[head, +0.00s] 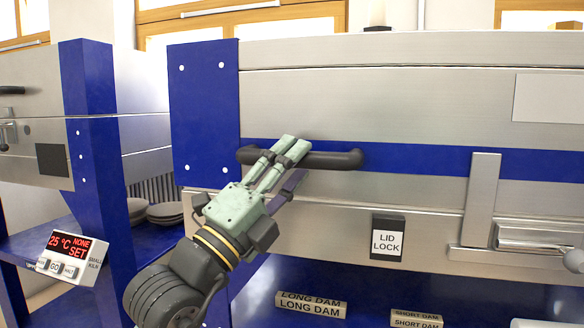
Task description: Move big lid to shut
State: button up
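The big lid (420,105) is the broad brushed-steel upper section of the large kiln at right, with a blue band across its front. It sits level. Its lower edge lies along the steel body, with only a thin seam line showing. A dark bar handle (338,159) is fixed on the band at the lid's left. My gripper (291,147) reaches up from below to the handle's left half. Its pale green fingers overlap the bar and lie close together. Whether they are closed around the bar or only in front of it cannot be told.
A "LID LOCK" sign (388,239) and a steel latch (483,200) are on the kiln front. The small kiln (30,75) stands left, with its display (70,246) below. Labels for long dams (310,305) and short dams (416,320) sit on the lower blue shelf.

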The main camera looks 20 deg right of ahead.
jog(key=v, duration=0.7)
jog(key=shift+a+f, duration=0.1)
